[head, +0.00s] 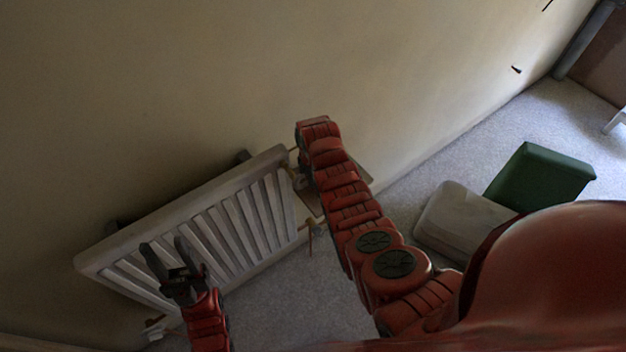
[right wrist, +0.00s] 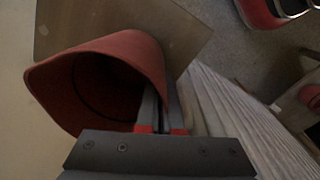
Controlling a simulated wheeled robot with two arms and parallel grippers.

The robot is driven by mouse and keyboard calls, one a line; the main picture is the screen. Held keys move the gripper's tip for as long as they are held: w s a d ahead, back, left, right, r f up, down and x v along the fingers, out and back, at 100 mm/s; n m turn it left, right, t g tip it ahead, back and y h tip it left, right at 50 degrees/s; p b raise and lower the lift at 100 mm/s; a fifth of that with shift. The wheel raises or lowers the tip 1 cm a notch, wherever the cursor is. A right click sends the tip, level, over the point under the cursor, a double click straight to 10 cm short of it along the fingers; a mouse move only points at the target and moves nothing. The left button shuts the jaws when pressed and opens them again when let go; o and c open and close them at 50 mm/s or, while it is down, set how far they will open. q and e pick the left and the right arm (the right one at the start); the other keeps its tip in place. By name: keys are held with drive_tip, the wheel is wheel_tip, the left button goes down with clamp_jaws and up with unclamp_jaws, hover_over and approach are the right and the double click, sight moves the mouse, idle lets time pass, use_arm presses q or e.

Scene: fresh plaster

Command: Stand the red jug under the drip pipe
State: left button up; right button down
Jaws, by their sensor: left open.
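The red jug (right wrist: 110,55) is in the right wrist view, its dark open mouth turned to the camera. My right gripper (right wrist: 160,95) is shut on its wall, one finger inside the mouth and one outside. The jug is over or on a flat brown board (right wrist: 185,30); I cannot tell whether it touches. In the head view my right arm hides the jug and gripper. My left gripper (head: 170,262) is open and empty in front of the radiator. A short dark stub (head: 516,69) sticks out of the wall; I cannot tell whether it is the drip pipe.
A white radiator (head: 262,215) stands along the wall, a thin pipe with a valve (head: 309,228) at its right end. A green box (head: 540,175) and a grey block (head: 465,222) are on the carpet to the right.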

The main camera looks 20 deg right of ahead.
drive_tip(key=shift+f, duration=0.3)
drive_tip(key=shift+f, duration=0.15)
drive_tip(key=c, duration=1.1)
unclamp_jaws()
